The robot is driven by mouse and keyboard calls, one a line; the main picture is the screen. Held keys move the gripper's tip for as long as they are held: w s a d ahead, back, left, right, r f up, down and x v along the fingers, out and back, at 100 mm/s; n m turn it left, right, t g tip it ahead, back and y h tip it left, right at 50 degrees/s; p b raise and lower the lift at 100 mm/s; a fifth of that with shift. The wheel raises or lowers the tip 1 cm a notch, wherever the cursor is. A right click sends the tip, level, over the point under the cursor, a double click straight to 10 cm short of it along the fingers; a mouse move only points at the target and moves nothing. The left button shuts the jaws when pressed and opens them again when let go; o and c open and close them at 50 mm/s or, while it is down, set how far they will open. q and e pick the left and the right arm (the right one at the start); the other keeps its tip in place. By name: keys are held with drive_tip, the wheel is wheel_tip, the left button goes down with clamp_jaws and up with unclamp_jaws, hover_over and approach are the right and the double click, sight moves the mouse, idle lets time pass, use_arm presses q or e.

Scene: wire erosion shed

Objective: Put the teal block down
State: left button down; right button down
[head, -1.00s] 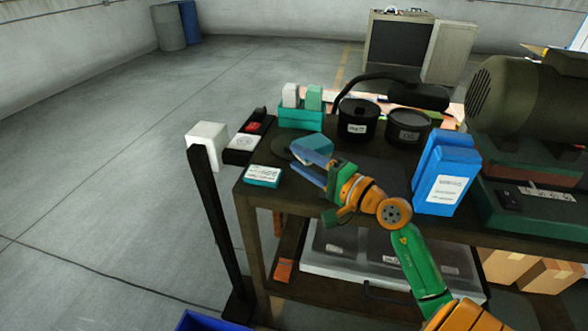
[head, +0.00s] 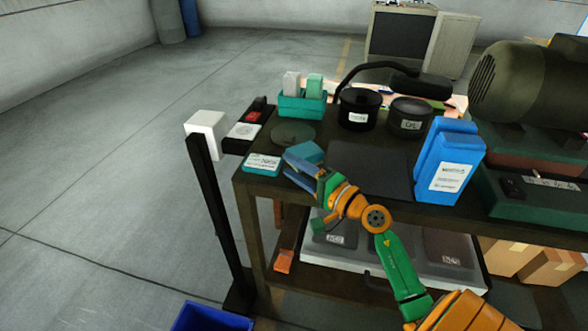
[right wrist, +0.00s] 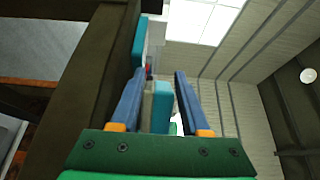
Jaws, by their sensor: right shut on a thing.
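The teal block (head: 308,152) is at my right gripper (head: 300,167), close to the front left corner of the dark table (head: 345,196). In the right wrist view the block (right wrist: 162,105) shows between the two blue fingers of the gripper (right wrist: 160,95), which is shut on it. The head view does not show clearly whether the block touches the tabletop. A round dark green mat (head: 293,132) lies bare just behind the block. My left gripper is not in view.
A labelled teal box (head: 263,163) sits left of the gripper. A teal holder (head: 302,106) with two upright blocks stands behind the mat. Black pots (head: 359,110) and a blue container (head: 449,163) stand to the right. A dark flat pad (head: 368,170) lies clear between.

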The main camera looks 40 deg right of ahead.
drive_tip(key=shift+f, duration=0.35)
drive_tip(key=shift+c, duration=1.9)
unclamp_jaws()
drive_tip(key=shift+a+f, duration=0.15)
drive_tip(key=shift+r, duration=0.2)
drive_tip(key=shift+r+p, duration=0.55)
drive_tip(key=shift+p, duration=0.35)
drive_tip(key=shift+s+d+f+b, duration=0.3)
drive_tip(key=shift+s+f+b, duration=0.25)
drive_tip(key=shift+s+b, duration=0.2)
drive_tip(key=s+d+r+b, duration=0.1)
drive_tip(key=s+b, duration=0.3)
drive_tip(key=s, duration=0.6)
drive_tip(key=shift+s+d+r, duration=0.15)
drive_tip(key=shift+s+d, duration=0.05)
drive_tip(key=shift+d, duration=0.3)
